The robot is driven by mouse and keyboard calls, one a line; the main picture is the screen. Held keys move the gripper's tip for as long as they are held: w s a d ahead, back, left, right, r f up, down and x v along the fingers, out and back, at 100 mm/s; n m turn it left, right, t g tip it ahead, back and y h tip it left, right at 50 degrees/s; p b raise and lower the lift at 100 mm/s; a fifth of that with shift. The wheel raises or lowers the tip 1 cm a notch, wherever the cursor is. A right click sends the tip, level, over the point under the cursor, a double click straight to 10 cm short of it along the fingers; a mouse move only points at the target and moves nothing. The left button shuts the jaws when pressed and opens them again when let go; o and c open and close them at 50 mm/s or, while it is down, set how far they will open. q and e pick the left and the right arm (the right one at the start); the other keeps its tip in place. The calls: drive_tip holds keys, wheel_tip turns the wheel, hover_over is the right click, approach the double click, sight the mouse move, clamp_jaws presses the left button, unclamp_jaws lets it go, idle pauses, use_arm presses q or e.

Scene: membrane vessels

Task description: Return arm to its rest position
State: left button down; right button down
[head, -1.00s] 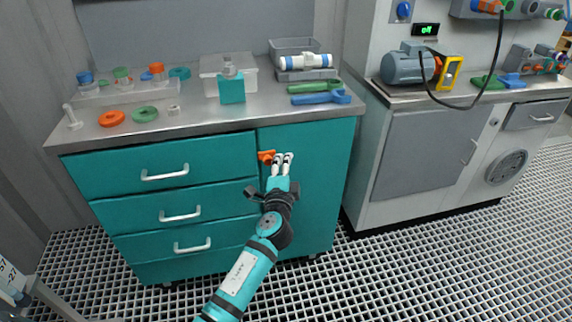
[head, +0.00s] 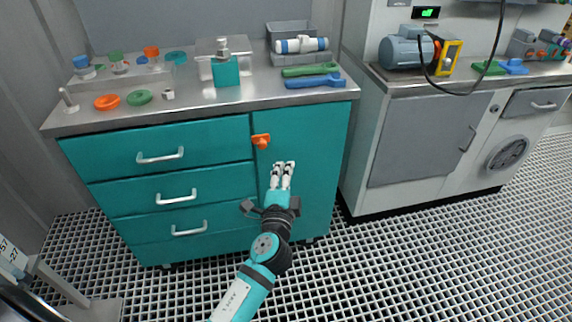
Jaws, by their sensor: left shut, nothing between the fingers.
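My left gripper (head: 282,174) is in the head view, in front of the teal cabinet door (head: 312,150). Its white fingers point up toward the cabinet, and it is shut with nothing between the fingers. The teal arm reaches up from the bottom of the picture. An orange latch (head: 261,141) on the cabinet shows just above and left of the fingertips, apart from them. The door looks closed. My right gripper is not in view.
The steel worktop (head: 200,112) holds orange and green rings, a teal-based bottle (head: 226,66), a grey bin (head: 290,57) with a white-and-blue vessel, and green and blue wrenches (head: 315,81). A pump bench (head: 425,140) stands right. The grated floor (head: 400,260) is clear.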

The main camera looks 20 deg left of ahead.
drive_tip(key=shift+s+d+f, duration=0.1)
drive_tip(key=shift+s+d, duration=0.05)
